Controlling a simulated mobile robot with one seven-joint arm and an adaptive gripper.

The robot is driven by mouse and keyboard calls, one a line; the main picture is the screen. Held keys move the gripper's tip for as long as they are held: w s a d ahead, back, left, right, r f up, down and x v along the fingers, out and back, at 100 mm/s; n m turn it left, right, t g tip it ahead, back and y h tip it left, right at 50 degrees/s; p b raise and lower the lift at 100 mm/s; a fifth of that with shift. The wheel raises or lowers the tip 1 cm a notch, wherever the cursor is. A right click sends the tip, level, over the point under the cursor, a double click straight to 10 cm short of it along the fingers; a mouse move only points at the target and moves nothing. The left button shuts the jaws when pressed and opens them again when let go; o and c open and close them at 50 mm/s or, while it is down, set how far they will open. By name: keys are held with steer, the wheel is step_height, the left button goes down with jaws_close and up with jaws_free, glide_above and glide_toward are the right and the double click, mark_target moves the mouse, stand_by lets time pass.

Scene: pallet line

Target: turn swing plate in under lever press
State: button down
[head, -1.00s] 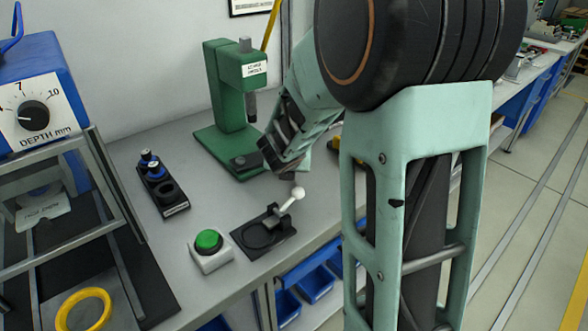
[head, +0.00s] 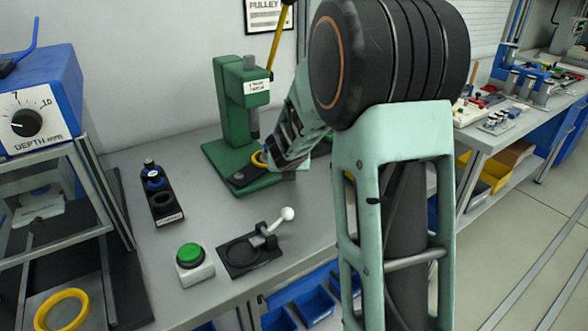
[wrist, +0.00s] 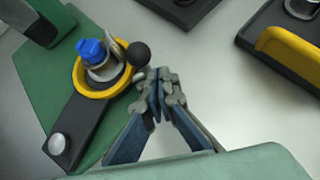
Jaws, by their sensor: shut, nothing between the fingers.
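The green lever press (head: 232,115) stands at the back of the bench, its yellow lever (head: 278,42) raised. Its black swing plate (wrist: 80,128) lies on the green base and turns about a silver pivot (wrist: 59,143). In the wrist view, the plate's outer end carries a yellow ring (wrist: 79,77) around a metal part with a blue piece (wrist: 90,49). A black ball knob (wrist: 138,54) stands at the ring's right. My gripper (wrist: 160,88) is shut and empty, its tips close beside the knob; I cannot tell if they touch. In the head view my wrist hides the fingertips.
A black holder with blue parts (head: 160,200), a green button box (head: 193,265) and a small clamp fixture with a white-ball lever (head: 250,250) stand in front. In the wrist view, a black fixture with a yellow piece (wrist: 288,52) is at right. Bare bench lies between.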

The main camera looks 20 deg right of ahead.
steer(key=shift+w+a+p, duration=0.1)
steer(key=shift+w+p, duration=0.45)
steer(key=shift+w, duration=1)
steer(key=shift+w+a+p, duration=0.25)
steer(key=shift+w+p, duration=0.15)
steer(key=shift+w, duration=0.6)
steer(key=shift+w, duration=0.1)
steer(key=shift+r, duration=0.1)
steer(key=v, duration=1.2)
